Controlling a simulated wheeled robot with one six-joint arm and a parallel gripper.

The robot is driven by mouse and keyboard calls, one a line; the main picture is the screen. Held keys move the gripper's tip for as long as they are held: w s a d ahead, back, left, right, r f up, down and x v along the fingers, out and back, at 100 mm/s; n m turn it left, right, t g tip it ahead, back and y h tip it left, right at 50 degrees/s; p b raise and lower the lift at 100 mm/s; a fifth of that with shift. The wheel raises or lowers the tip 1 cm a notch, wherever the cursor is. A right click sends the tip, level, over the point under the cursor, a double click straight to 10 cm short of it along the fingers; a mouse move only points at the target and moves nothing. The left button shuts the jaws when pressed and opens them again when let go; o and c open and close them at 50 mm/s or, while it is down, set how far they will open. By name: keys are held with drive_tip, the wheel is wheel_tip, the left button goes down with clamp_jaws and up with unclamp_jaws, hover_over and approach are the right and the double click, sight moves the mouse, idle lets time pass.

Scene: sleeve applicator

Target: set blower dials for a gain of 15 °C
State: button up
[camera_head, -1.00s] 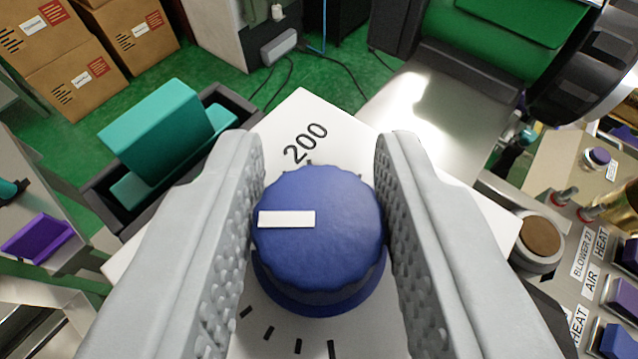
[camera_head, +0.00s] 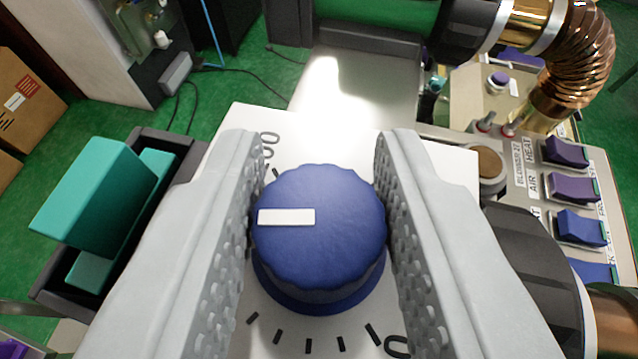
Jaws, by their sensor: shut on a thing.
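A blue dial knob (camera_head: 322,262) with a white pointer mark (camera_head: 286,217) sits on a white dial plate (camera_head: 238,115). My gripper (camera_head: 318,215) is shut on the knob, one ridged finger on each side. The pointer mark points left in the picture, toward the left finger. Black scale ticks show below the knob. A partly covered number shows at the upper left of the plate and part of a digit at the lower right; the fingers hide much of the scale.
A teal block switch (camera_head: 95,200) in a dark frame is at left. A panel at right has purple and blue rocker switches (camera_head: 566,152), a brown button (camera_head: 488,165) and labels reading BLOWER 27, HEAT and AIR. A copper hose (camera_head: 580,55) and a dark cylinder (camera_head: 535,265) are at right.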

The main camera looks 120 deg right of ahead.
sight(316, 218)
drive_tip(key=shift+f, duration=0.1)
drive_tip(key=o, duration=1)
drive_tip(key=shift+r, duration=5.05)
